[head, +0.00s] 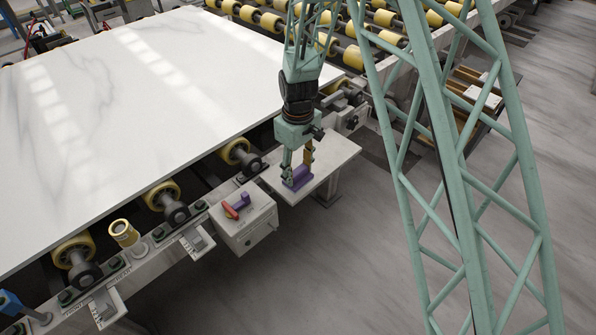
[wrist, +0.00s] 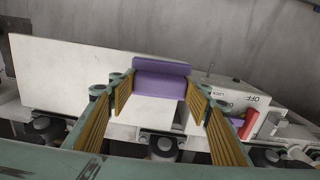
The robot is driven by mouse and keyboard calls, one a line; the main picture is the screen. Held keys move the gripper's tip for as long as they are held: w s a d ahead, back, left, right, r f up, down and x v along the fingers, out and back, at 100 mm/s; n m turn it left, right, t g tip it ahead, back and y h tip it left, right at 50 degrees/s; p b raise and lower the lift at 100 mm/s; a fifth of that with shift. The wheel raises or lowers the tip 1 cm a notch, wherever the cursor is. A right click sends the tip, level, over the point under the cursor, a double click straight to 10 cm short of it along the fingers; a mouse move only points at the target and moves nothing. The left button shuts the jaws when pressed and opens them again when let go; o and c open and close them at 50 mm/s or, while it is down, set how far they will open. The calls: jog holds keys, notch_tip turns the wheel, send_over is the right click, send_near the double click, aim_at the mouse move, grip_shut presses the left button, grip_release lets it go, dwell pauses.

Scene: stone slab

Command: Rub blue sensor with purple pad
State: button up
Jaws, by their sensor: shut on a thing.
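The purple pad (head: 297,179) is between the fingers of my gripper (head: 298,169), at the small white side shelf (head: 336,158). In the wrist view the pad (wrist: 160,80) spans the gap between the two yellow-lined fingers (wrist: 158,92), which are shut on it. I cannot tell whether the pad still touches the shelf. A blue part (head: 10,302), likely the blue sensor, sits at the lower left edge of the head view, on the machine's front rail, far from my gripper. It is partly cut off by the picture edge.
A white box (head: 243,225) with a red and purple rotary switch (head: 236,207) stands left of the shelf. Yellow rollers (head: 162,195) and a brass-coloured cylinder (head: 123,232) line the rail. The big white slab (head: 140,110) lies behind. Grey floor (head: 330,280) is open in front.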

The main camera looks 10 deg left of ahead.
jog(key=d+r+m, duration=0.2)
jog(key=d+m, duration=0.8)
jog(key=d, duration=1.9)
jog(key=shift+w+m, duration=0.3)
jog(key=shift+a+r, duration=0.1)
jog(key=shift+a, duration=0.05)
